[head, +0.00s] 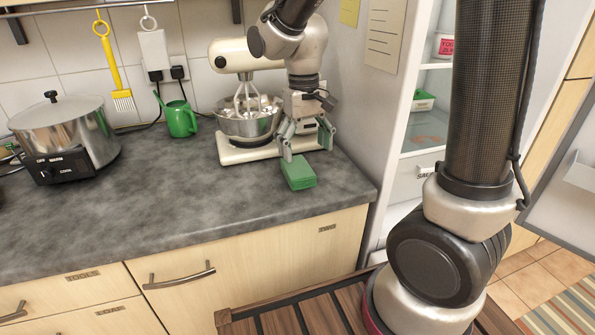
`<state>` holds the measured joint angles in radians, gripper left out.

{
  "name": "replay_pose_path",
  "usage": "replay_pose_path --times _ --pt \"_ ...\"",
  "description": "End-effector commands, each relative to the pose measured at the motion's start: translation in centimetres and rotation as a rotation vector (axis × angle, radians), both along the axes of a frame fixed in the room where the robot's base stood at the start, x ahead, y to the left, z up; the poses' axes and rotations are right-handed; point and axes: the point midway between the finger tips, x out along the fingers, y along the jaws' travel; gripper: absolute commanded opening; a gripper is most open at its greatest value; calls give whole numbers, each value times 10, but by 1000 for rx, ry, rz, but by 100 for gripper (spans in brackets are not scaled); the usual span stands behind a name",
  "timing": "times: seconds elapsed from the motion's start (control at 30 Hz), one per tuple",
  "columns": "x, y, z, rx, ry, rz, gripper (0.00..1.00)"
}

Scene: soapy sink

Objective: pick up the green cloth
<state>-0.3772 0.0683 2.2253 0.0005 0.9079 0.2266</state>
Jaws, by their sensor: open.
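The green cloth (298,172) lies folded in a flat block on the grey counter, near its front right edge and in front of the stand mixer. My gripper (306,145) points down just above and behind the cloth, with its fingers spread apart and nothing seen between them. One fingertip comes close to the cloth's back edge; I cannot tell whether it touches.
A cream stand mixer (237,147) with a metal bowl stands right behind my gripper. A green jug (180,119) and a steel cooker (66,138) are farther left. An open fridge (428,110) is on the right. The counter (170,195) left of the cloth is clear.

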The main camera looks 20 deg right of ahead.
Motion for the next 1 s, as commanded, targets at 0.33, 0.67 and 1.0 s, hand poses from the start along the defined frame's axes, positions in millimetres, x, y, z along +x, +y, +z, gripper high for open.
replay_pose_path --times 0.33,0.67,1.0 --pt "27 10 -14 16 -54 -152 83" --pt "27 10 -62 17 -55 -151 83" --pt "28 10 -70 18 -58 -150 79"
